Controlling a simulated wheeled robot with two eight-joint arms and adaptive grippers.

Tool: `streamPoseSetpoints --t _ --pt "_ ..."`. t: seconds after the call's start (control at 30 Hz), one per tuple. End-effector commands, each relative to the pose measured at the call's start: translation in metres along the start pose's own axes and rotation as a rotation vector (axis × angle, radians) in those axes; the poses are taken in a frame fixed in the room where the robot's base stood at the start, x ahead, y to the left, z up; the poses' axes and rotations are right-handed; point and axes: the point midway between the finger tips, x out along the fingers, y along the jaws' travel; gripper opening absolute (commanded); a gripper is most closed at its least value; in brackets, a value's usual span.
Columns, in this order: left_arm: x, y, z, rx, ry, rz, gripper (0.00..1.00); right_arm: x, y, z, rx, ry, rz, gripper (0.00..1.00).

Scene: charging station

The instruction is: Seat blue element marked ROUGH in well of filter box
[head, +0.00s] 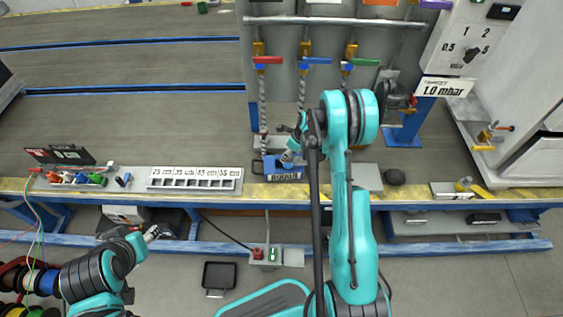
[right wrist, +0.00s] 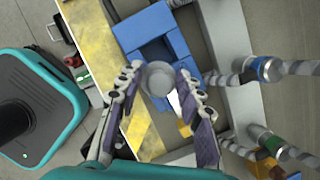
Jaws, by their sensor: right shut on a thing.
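The blue element (head: 270,165) is at the bench's front edge below the hoses, with a white label that seems to read ROUGH. In the right wrist view blue blocky parts (right wrist: 150,30) lie beyond the fingers, with dark gaps between them. My right gripper (head: 290,152) is over the blue part; in the right wrist view its fingers (right wrist: 160,88) close on a round grey knob (right wrist: 158,78). Whether the blue parts are one piece or element and box, I cannot tell. My arm hides part of the area. My left gripper (head: 152,234) is low at the left, off the bench.
A labelled white tray (head: 195,179) and small coloured fittings (head: 75,179) lie left on the bench. Hoses with red, blue and green valves (head: 316,61) hang behind. A grey plate (head: 368,180) and dark round object (head: 395,177) are to the right.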

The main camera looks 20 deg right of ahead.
Motion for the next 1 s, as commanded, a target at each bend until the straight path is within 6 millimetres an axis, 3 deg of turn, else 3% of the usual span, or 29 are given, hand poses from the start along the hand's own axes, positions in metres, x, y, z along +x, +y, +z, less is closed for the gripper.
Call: streamPoseSetpoints --t 0.1,0.3,0.43,0.67,0.87,0.9,0.97,1.0 --pt "0.004 0.0 0.003 0.0 0.0 0.0 0.46 0.021 0.001 0.016 -0.003 0.0 -0.001 0.0" --pt "0.005 0.0 0.004 0.0 0.0 0.0 0.46 0.031 0.001 0.025 0.0 0.001 -0.001 0.0" --pt "0.008 0.0 0.006 0.0 0.0 0.0 0.46 0.037 0.002 0.023 -0.001 0.001 -0.001 0.0" --pt "0.022 0.0 0.016 0.0 0.0 0.0 0.46 0.07 0.001 0.01 0.0 0.006 -0.003 0.0" --pt "0.02 0.0 0.015 0.0 0.0 0.0 0.46 0.069 0.001 0.009 0.001 0.008 -0.003 0.0" --pt "0.02 0.0 0.014 0.0 0.0 0.0 0.46 0.069 0.001 0.009 0.001 0.007 -0.004 0.44" --pt "0.02 0.0 0.014 0.0 0.0 0.0 0.46 0.069 0.001 0.01 0.0 0.006 -0.004 0.57" --pt "0.02 0.0 0.014 0.0 0.0 0.0 0.46 0.068 0.001 0.01 0.0 0.006 -0.004 0.57"
